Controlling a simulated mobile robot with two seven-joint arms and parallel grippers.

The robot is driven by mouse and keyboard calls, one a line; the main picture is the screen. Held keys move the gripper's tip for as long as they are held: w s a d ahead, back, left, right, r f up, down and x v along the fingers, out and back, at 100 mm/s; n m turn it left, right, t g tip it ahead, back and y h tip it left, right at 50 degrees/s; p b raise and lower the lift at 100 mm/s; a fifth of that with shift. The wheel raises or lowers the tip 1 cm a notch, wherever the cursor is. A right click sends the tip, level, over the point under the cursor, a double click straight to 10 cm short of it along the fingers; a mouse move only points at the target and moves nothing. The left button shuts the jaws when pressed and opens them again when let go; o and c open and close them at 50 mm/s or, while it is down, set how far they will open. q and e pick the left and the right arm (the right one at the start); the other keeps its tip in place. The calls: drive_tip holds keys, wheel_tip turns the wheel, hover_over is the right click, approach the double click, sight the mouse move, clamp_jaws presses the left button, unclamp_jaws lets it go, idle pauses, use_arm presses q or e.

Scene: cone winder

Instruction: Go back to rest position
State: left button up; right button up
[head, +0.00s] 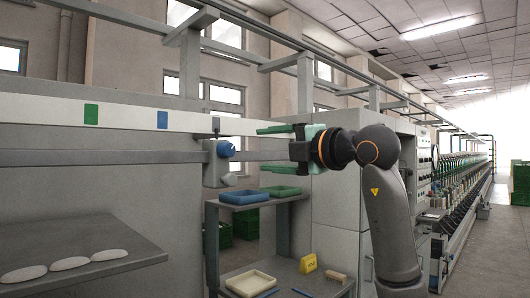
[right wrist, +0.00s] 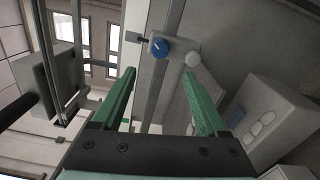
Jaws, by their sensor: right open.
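My right gripper (head: 264,143) reaches in from the right, its green fingers pointing left. It is open, with nothing between the fingers. In the right wrist view the gripper (right wrist: 160,77) shows its two fingers well apart. A grey box with a blue knob (head: 225,149) is beyond the fingertips, apart from them; the knob also shows in the right wrist view (right wrist: 161,48). A pale rounded knob (head: 229,180) sits below it, also in the right wrist view (right wrist: 192,59). My left gripper is not in view.
A grey shelf (head: 70,250) at left holds white oval pieces (head: 68,263). A stand below my right gripper carries a blue tray (head: 244,197), a green tray (head: 281,190), a cream tray (head: 251,284) and a yellow item (head: 308,263). A long winder row (head: 460,185) and clear aisle lie at right.

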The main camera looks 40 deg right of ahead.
idle(0.4)
drive_tip(key=w+a+f+n+g+y+p, duration=0.1)
drive_tip(key=w+a+f+n+g+y, duration=0.2)
drive_tip(key=a+f+y, duration=0.7)
drive_tip(key=w+a+f+n+g+y+p, duration=0.1)
drive_tip(key=w+a+f+n+g+y, duration=0.3)
drive_tip(key=a+f, duration=1.05)
drive_tip(key=s+d+f+m+t+h, duration=0.1)
drive_tip(key=s+f+m+t+h, duration=0.2)
drive_tip(key=f+m, duration=0.6)
drive_tip(key=s+d+f+m+t+h+p, duration=0.1)
drive_tip(key=s+d+f+m+h, duration=0.15)
drive_tip(key=f+m+h, duration=0.65)
drive_tip(key=s+d+f+m+t, duration=0.15)
drive_tip(key=s+f+m, duration=0.25)
drive_tip(key=f, duration=1)
drive_tip(key=s+a+f+m+g, duration=0.1)
drive_tip(key=s+a+f+g, duration=0.1)
drive_tip(key=s+f, duration=0.6)
drive_tip(key=s+a+f+m+g+h, duration=0.1)
drive_tip(key=s+f+m+g, duration=0.1)
drive_tip(key=s+f+g, duration=0.3)
drive_tip(key=s+f, duration=0.4)
drive_tip(key=s, duration=0.1)
drive_tip(key=shift+s+a+m+p, duration=0.25)
drive_tip(key=shift+a+m+p, duration=0.05)
drive_tip(key=shift+a+p, duration=0.1)
